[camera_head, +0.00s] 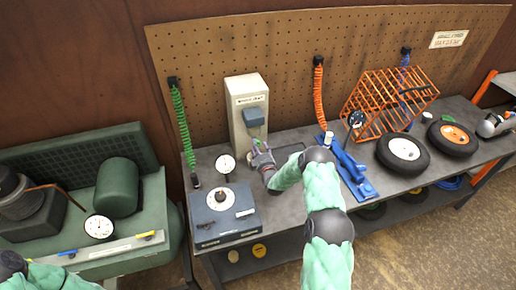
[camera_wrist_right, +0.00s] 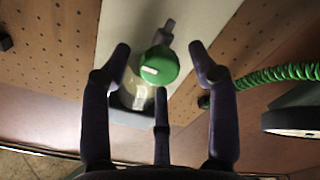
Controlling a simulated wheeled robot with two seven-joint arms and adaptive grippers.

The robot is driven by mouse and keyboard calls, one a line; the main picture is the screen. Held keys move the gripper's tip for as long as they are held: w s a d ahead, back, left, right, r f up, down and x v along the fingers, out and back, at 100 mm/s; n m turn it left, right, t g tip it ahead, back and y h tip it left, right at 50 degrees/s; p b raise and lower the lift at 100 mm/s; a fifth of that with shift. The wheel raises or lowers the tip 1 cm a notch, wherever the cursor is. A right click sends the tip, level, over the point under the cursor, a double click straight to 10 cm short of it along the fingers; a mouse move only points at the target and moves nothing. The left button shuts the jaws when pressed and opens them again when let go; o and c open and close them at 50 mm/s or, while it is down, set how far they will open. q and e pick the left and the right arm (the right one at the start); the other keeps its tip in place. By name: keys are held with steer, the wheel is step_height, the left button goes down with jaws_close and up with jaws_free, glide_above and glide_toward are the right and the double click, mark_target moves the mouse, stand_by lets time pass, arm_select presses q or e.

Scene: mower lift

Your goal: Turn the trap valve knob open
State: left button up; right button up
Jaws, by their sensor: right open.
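The green round knob (camera_wrist_right: 160,65) with a small white mark shows in the right wrist view, beside a clear bowl (camera_wrist_right: 133,92) and in front of a pale panel. My right gripper (camera_wrist_right: 160,50) is open, with a finger on either side of the knob and a third finger below it in the picture. I cannot tell whether any finger touches the knob. In the head view my right gripper (camera_head: 260,151) is just below the beige box (camera_head: 234,117) with its blue-grey unit (camera_head: 254,117), and the knob is hidden there. My left gripper is out of view.
A green coiled hose (camera_head: 179,120) hangs left of the beige box.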

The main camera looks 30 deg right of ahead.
steer(key=c, duration=1.1)
steer(key=shift+c, duration=0.2)
steer(key=shift+d+n+b, duration=0.1)
steer(key=shift+n+b, duration=8.8)
steer(key=shift+b, duration=1.1)
steer(key=shift+r, duration=0.15)
